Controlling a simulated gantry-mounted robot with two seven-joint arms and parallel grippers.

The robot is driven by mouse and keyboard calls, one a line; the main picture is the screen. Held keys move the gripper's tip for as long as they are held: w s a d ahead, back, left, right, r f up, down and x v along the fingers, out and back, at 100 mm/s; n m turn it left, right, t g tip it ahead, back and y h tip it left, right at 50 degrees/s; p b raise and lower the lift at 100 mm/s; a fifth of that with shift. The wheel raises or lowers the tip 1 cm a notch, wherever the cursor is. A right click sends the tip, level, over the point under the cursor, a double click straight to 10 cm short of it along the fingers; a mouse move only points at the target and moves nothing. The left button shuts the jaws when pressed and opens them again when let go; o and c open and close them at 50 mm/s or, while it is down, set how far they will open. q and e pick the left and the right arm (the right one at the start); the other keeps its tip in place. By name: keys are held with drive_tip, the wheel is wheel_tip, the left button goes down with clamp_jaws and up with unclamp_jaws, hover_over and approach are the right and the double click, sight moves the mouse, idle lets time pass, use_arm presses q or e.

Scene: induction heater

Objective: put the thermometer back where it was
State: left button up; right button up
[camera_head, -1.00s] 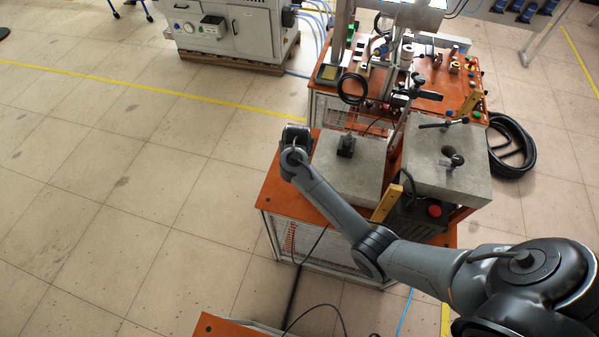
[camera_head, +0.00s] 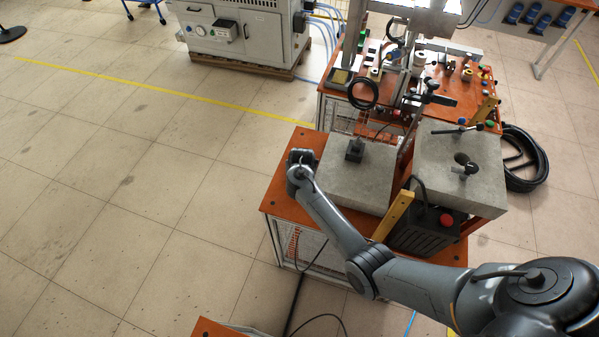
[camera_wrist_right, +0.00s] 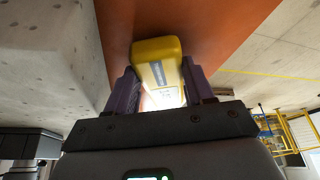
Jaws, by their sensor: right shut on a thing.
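The thermometer appears as a yellow handheld device (camera_wrist_right: 157,68) in the right wrist view, between the two purple fingers of my right gripper (camera_wrist_right: 160,90). The gripper is shut on it. The device is close to the orange tabletop; I cannot tell whether it touches it. In the head view, my right wrist (camera_head: 300,172) is over the left edge of the orange table (camera_head: 281,192), left of a grey stone block (camera_head: 352,187). The thermometer and the fingertips are hidden there by my wrist. My left gripper is not in view.
A second, higher grey block (camera_head: 440,160) with black clamps stands to the right. A cluttered orange bench (camera_head: 340,108) stands behind. The floor at left is clear.

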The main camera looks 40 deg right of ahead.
idle(0.3)
drive_tip(key=o, duration=1.2)
drive_tip(key=shift+f, duration=0.1)
drive_tip(key=shift+o, duration=0.2)
